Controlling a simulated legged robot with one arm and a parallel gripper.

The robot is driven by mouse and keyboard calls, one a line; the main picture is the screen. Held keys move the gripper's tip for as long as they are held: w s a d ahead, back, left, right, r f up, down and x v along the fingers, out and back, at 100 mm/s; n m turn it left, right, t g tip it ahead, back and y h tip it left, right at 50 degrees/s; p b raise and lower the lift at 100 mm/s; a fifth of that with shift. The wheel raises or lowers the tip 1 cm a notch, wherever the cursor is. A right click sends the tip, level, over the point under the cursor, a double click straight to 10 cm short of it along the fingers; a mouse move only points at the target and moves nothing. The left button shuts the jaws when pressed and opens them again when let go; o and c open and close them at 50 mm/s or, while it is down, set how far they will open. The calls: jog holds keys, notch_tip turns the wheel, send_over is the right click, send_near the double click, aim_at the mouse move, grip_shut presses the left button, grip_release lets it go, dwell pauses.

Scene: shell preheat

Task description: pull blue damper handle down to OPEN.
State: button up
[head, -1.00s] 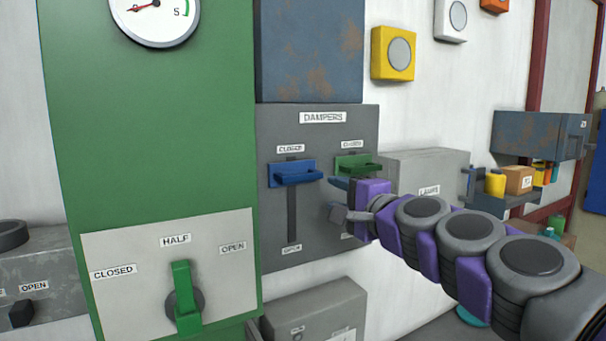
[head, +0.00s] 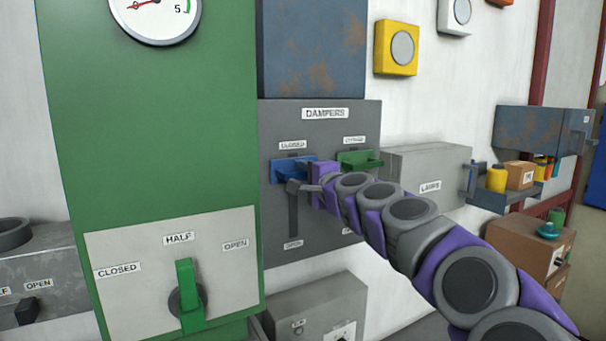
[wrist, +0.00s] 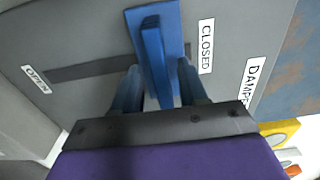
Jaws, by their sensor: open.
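The blue damper handle (head: 290,168) is at the top of its vertical slot, by the CLOSED label, on the grey DAMPERS panel (head: 345,225). In the wrist view the blue handle (wrist: 153,60) stands out between the two fingers of my gripper (wrist: 160,88). The fingers are apart, one on each side of the handle, and I cannot tell whether either touches it. In the head view my gripper (head: 305,188) is at the handle's lower right and hides part of it. The OPEN label (head: 293,245) is at the slot's bottom.
A green damper handle (head: 358,161) sits close to the right, near my arm. A large green panel (head: 150,130) with a HALF lever (head: 187,295) stands to the left. A grey box (head: 315,310) is below. A LAMPS box (head: 430,175) is to the right.

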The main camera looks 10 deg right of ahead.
jog(key=shift+w+a, duration=0.2)
jog(key=shift+w, duration=0.1)
jog(key=shift+d, duration=0.2)
jog(key=shift+c, duration=0.8)
grip_shut()
